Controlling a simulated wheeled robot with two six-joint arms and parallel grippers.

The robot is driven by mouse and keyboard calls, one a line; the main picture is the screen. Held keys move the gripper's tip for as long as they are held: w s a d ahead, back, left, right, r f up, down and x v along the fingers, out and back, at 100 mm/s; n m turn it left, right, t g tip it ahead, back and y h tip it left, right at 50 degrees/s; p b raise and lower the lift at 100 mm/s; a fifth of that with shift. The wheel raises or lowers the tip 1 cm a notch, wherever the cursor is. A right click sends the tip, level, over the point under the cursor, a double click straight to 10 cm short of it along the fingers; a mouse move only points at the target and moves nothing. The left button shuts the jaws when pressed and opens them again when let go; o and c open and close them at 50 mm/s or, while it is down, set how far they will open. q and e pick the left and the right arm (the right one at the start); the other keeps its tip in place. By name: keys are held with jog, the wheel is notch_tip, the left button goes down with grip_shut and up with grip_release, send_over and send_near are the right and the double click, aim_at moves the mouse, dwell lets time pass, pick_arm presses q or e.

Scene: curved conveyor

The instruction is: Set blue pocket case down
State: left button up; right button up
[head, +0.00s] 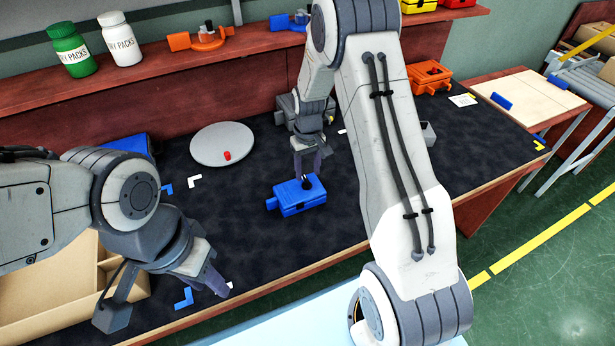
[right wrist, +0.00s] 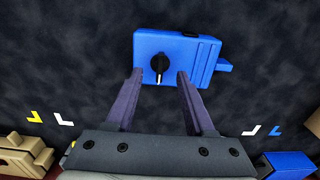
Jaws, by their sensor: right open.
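The blue pocket case (head: 298,200) lies on the dark mat in the middle of the head view, with a black knob on top. In the right wrist view the case (right wrist: 190,58) is at the top centre, its knob (right wrist: 160,64) facing the camera. My right gripper (head: 309,163) is over the case and open. In the right wrist view its fingertips (right wrist: 160,75) are apart on either side of the knob, not touching it. My left gripper (head: 217,284) is low at the left, near the mat's front edge; its finger gap is not clear.
A grey round plate (head: 222,140) with a red piece (head: 227,156) lies behind the case. A cardboard tray (head: 60,300) is at the left. Blue corner marks (head: 184,298) lie on the mat. An orange case (head: 428,76) stands at the back right. Bare mat surrounds the case.

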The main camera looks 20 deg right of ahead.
notch_tip(320, 180, up, 8)
jog(key=s+a+r+n, duration=0.2)
jog(key=s+a+r, duration=0.25)
jog(key=a, duration=0.25)
jog(key=s+a+r+n, duration=0.1)
jog(key=s+a+r, duration=0.2)
jog(key=s+a, duration=0.35)
jog(key=s+a+n, duration=0.2)
jog(key=s, duration=0.7)
jog(key=s+a+r+n+y, duration=0.1)
jog(key=s+a+n, duration=0.1)
jog(key=s, duration=0.7)
jog(key=shift+s+a+r+b, duration=0.2)
jog(key=shift+s+a+b, duration=0.2)
jog(key=shift+a, duration=0.15)
